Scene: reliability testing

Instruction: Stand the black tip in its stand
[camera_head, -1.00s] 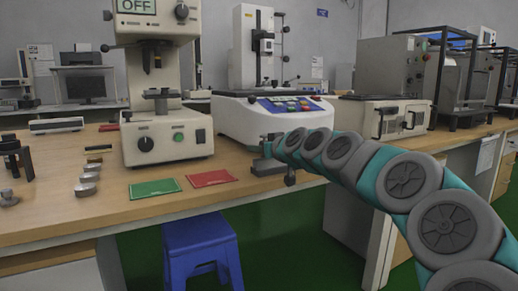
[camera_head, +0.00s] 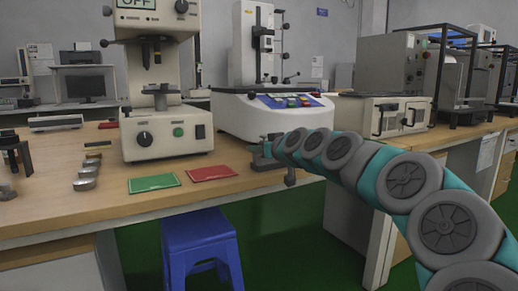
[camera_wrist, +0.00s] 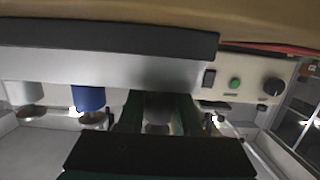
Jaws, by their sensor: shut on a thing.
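My gripper (camera_head: 268,152) is over the right part of the wooden bench, past the red card and in front of the white round-based machine. It is small and dark there, and its fingertips are hard to make out. A black upright holder (camera_head: 16,156) stands at the far left of the bench. It may be the stand, but I cannot tell.
Flat metal discs (camera_head: 84,184) lie in a row at the left. A green card (camera_head: 153,183) and a red card (camera_head: 211,173) lie near the front edge. A cream tester (camera_head: 165,137) stands behind them. A blue stool (camera_head: 200,240) is below the bench.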

